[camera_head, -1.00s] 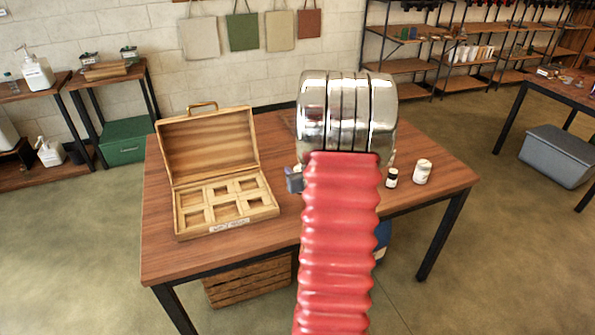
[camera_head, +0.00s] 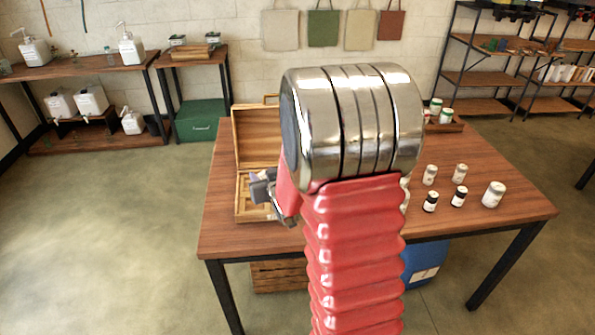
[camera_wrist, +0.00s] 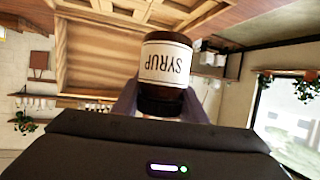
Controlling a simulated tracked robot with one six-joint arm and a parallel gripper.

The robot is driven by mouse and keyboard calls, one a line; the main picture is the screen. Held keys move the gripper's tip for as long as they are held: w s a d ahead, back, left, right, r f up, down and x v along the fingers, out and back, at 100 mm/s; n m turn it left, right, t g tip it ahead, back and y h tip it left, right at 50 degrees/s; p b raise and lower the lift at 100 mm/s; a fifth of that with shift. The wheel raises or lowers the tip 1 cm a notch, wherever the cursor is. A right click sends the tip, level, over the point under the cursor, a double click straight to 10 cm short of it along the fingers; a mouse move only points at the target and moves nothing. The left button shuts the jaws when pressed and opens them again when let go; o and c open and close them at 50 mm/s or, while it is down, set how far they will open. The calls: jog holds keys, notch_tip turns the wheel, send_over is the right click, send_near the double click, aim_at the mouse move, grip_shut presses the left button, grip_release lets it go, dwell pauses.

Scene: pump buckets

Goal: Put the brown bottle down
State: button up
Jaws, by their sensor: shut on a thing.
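The brown bottle (camera_wrist: 165,65) has a white label reading SYRUP and a dark cap. It sits between the fingers of my gripper (camera_wrist: 166,100) in the wrist view, with its label upside down there. My gripper is shut on it. In the head view my gripper (camera_head: 273,195) shows only in part, over the table's left side in front of the wooden box (camera_head: 258,138); the bottle is hidden there by my arm. The open box also shows in the wrist view (camera_wrist: 75,60).
The wooden table (camera_head: 290,237) carries small dark bottles (camera_head: 458,197), white-topped bottles (camera_head: 430,175) and a white jar (camera_head: 493,195) on its right. A tray (camera_head: 452,127) with jars stands at the back right. My arm hides the middle. A blue container (camera_head: 426,262) is under the table.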

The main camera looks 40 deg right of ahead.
jog(key=a+r+n+y, duration=0.1)
jog(key=a+n+y, duration=0.2)
jog(key=a, duration=1.9)
jog(key=shift+a+r+y, duration=0.15)
jog(key=shift+a+y, duration=0.1)
jog(key=shift+y, duration=0.05)
jog(key=shift+w, duration=0.15)
